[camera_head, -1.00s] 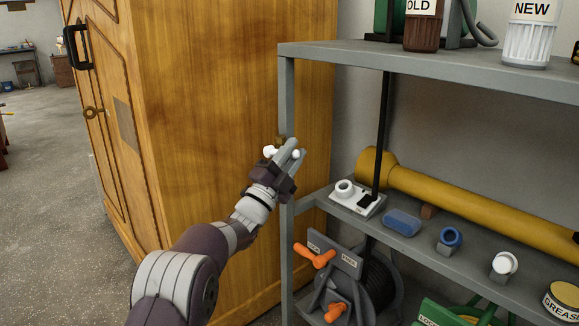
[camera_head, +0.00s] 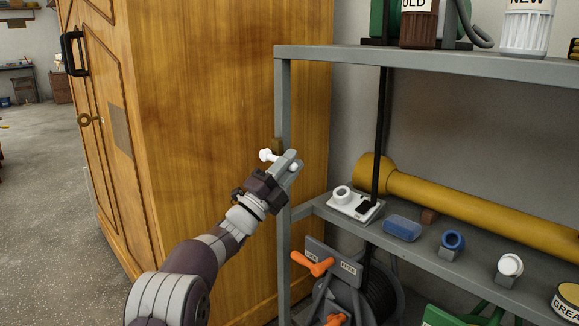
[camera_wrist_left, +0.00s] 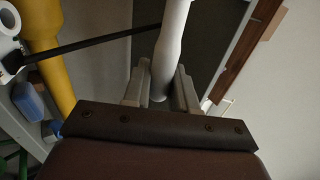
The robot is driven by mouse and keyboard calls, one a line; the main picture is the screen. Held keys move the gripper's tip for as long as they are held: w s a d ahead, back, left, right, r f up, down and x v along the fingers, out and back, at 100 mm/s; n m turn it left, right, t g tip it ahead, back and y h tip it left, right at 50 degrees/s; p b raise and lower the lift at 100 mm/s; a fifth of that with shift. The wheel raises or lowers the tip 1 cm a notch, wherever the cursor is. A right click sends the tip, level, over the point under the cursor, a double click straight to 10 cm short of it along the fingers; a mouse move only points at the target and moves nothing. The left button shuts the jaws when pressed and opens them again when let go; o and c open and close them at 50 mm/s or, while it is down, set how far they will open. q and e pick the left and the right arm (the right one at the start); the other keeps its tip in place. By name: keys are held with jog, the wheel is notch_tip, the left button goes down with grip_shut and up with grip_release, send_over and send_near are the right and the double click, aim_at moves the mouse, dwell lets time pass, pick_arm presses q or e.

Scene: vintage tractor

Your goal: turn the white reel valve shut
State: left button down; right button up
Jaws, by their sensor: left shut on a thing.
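The white reel valve (camera_head: 265,155) shows as a white lever with a rounded end, beside the shelf's front left post. My left gripper (camera_head: 288,162) is shut on this lever. One rounded white end sticks out to the left of the fingers, and a bit of white shows at their right. In the left wrist view the white lever (camera_wrist_left: 171,42) runs between the two fingers. The fingers hide its middle in the head view, and I cannot see where it is mounted. My right gripper is not in view.
A tall wooden cabinet (camera_head: 220,90) stands close on the left. The grey shelf (camera_head: 430,62) is on the right. Its lower board holds a white device (camera_head: 350,205), a blue box (camera_head: 402,228) and a yellow tube (camera_head: 450,205). An orange-handled lever (camera_head: 313,264) is below.

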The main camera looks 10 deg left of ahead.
pick_arm(q)
jog(key=c, duration=1)
grip_release()
jog(key=shift+c, duration=0.2)
jog(key=shift+s+a+f, duration=0.2)
jog(key=shift+s+a, duration=0.05)
jog(key=shift+a, duration=0.05)
jog(key=p+v, duration=0.4)
jog(key=v, duration=0.7)
jog(key=shift+s+f, duration=0.3)
jog(key=shift+a, duration=0.1)
